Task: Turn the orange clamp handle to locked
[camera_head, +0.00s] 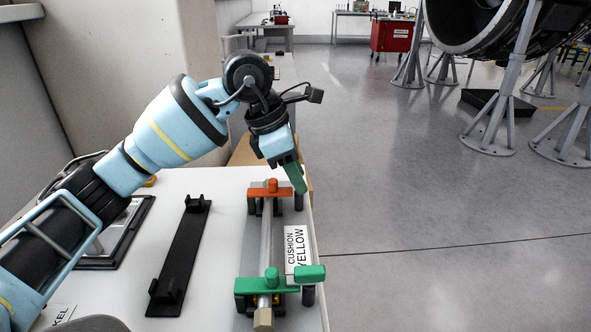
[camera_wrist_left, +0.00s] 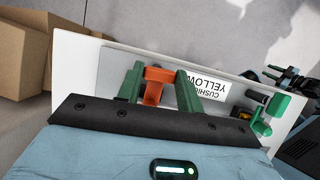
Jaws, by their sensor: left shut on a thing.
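The orange clamp handle (camera_head: 262,192) lies across the far end of a grey rod (camera_head: 266,235) on the table. It also shows in the left wrist view (camera_wrist_left: 155,88), between the green fingers. My left gripper (camera_head: 294,177) reaches down to the handle's right end in the head view. In the left wrist view my left gripper (camera_wrist_left: 160,90) is shut on the orange handle. Part of the handle is hidden by the fingers.
A green clamp (camera_head: 258,286) with a green handle (camera_head: 310,274) crosses the rod's near end. A "CUSHION YELLOW" label (camera_head: 298,250) lies beside the rod. A black bracket (camera_head: 180,258) lies to the left. The table's right edge is close to the clamps.

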